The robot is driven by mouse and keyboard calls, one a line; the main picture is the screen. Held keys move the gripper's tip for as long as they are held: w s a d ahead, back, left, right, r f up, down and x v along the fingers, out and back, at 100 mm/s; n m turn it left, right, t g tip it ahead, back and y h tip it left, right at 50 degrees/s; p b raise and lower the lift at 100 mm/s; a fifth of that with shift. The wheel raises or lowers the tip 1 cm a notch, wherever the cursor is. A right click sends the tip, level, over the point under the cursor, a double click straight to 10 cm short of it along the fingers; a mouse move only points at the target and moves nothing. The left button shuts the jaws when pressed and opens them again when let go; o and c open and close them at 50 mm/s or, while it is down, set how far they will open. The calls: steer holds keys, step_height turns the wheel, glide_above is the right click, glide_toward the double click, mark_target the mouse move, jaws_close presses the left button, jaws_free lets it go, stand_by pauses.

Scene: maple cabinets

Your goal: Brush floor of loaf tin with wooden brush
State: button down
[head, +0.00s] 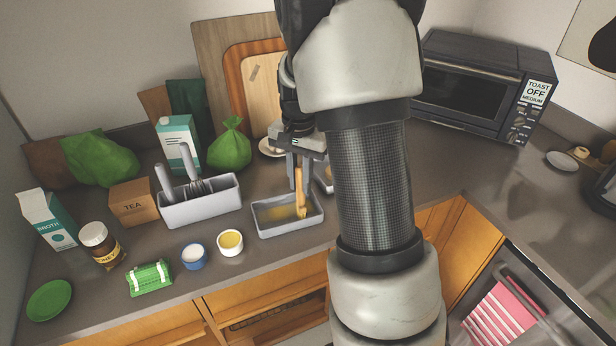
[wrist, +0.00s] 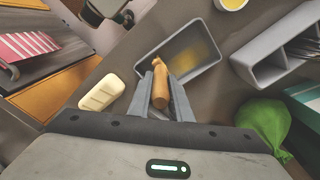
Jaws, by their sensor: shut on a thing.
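The grey loaf tin (head: 265,229) sits on the counter below my gripper, with a yellowish patch on its floor. It also shows in the wrist view (wrist: 208,33). My gripper (head: 300,163) is shut on the wooden brush (head: 300,188), whose handle stands steeply down into the tin. The brush's lower end is at the right part of the tin. In the wrist view the brush (wrist: 161,88) is between the fingers of my gripper (wrist: 166,92) and reaches over the tin's near side. Whether its bristles touch the floor I cannot tell.
A utensil holder (head: 202,205) stands left of the tin. A bowl of yellow liquid (head: 230,243) and a blue bowl (head: 194,257) are in front. A green bag (head: 230,148) stands behind. A pale butter-like block (wrist: 101,92) lies beside the tin. The toaster oven (head: 470,84) is at right.

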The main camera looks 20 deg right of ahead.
steer(key=a+p, duration=0.2)
steer(key=a, duration=0.8)
steer(key=shift+w, duration=0.4)
stand_by(4.8)
step_height(320, 180, up, 7)
steer(key=p, duration=0.4)
stand_by(0.4)
stand_by(0.3)
